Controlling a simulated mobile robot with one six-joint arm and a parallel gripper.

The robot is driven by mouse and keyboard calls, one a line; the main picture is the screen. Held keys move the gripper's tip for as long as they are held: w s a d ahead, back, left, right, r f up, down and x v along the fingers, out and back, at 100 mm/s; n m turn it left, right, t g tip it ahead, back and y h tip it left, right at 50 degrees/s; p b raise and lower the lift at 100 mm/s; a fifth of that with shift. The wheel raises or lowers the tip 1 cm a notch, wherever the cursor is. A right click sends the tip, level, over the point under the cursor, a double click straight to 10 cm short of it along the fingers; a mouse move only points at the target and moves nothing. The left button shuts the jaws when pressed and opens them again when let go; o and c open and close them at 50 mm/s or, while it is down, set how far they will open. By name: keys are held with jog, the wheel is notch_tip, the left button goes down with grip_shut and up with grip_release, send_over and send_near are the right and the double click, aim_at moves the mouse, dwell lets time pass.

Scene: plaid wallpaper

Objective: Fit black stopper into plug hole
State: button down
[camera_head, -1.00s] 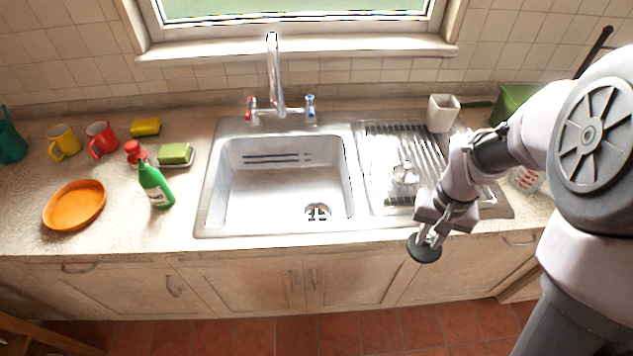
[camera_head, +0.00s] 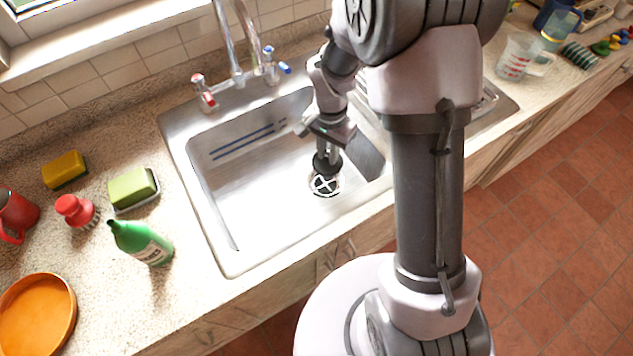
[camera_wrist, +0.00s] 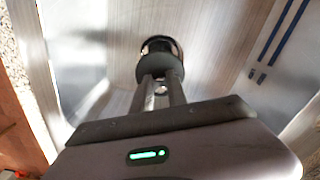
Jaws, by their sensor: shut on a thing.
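The black stopper (camera_head: 322,168) is held in my gripper (camera_head: 328,152) inside the sink, just above the plug hole (camera_head: 325,187). The plug hole is a round drain with a pale cross, near the sink's front right; the stopper overlaps its far edge in the head view. In the wrist view my gripper (camera_wrist: 161,84) is shut on the stopper (camera_wrist: 160,65), which is dark and round at the fingertips. A dark round patch shows just beyond it there. Whether the stopper touches the drain rim, I cannot tell.
The metal sink (camera_head: 230,262) has steep walls around my gripper. The tap (camera_head: 235,70) stands behind it. A green bottle (camera_head: 142,243), a sponge (camera_head: 132,188), a red brush (camera_head: 75,211) and an orange plate (camera_head: 38,315) stand on the left counter.

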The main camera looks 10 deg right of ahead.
aim_at(326, 171)
jog(key=shift+m, duration=0.3)
notch_tip(326, 171, down, 11)
jog(key=b, duration=0.4)
jog(key=shift+a+r, duration=0.1)
jog(key=shift+r, duration=0.05)
jog(key=c, duration=1.3)
grip_release()
notch_tip(326, 171, up, 14)
jog(key=p, duration=0.5)
jog(key=shift+f, duration=0.25)
notch_tip(326, 171, up, 10)
jog(key=s+n+t, duration=0.1)
jog(key=s+t, duration=0.1)
jog(key=s, duration=0.1)
jog(key=s+a+r+n+t+y, duration=0.1)
jog(key=s+a+r+n+t, duration=0.1)
jog(key=s+r, duration=0.4)
jog(key=s+a+r+n+t+y, duration=0.1)
jog(key=s+a+r+n, duration=0.1)
jog(key=s+r, duration=0.5)
jog(key=s, duration=0.3)
jog(key=shift+n+t, duration=0.3)
jog(key=shift+t, duration=0.1)
